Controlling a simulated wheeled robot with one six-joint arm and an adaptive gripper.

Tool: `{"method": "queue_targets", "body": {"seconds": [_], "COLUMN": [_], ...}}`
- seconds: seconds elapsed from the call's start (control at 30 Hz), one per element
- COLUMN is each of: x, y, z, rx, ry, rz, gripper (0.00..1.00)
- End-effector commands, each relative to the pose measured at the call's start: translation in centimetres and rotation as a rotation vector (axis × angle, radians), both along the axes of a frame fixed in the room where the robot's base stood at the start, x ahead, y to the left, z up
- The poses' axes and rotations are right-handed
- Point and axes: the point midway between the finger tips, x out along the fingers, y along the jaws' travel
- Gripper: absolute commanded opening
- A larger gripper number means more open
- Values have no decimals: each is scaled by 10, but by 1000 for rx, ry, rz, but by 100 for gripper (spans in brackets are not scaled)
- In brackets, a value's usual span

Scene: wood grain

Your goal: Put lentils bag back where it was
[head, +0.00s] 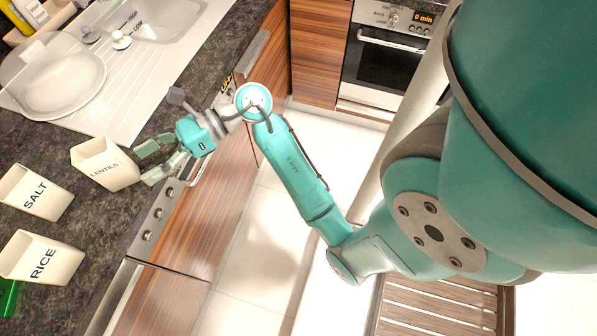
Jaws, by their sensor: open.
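The lentils bag (105,165) is a cream, open-topped container with LENTILS on its side. It stands on the dark speckled counter in the head view, near the counter's front edge. My gripper (145,163) is open, just to the right of the lentils bag, with its fingers pointing at it. One finger is near the bag's upper right side and the other near its lower right corner. I cannot tell whether either finger touches it.
Similar cream containers marked SALT (35,192) and RICE (42,258) stand on the counter to the left and below. A green item (8,297) is at the left edge. An oven (390,60) is across the floor.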

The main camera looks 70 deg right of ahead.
Motion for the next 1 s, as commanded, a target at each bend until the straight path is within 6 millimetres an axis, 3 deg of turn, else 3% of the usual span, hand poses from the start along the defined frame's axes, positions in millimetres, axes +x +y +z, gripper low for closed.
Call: {"method": "queue_targets", "body": {"seconds": [0.03, 0.1, 0.2, 0.4, 0.67, 0.87, 1.0], "x": [-13, -30, -55, -102, -155, -191, -219], "y": [20, 40, 62, 82, 71, 51, 38], "z": [-2, 3, 11, 25, 23, -2, -31], "rx": [98, 244, 454, 881, 1432, 1840, 2114], "ry": [14, 32, 71, 200, 450, 689, 870], "rz": [21, 42, 64, 84, 46, -48, -156], "gripper": [69, 69, 69, 69, 69, 69, 69]}}
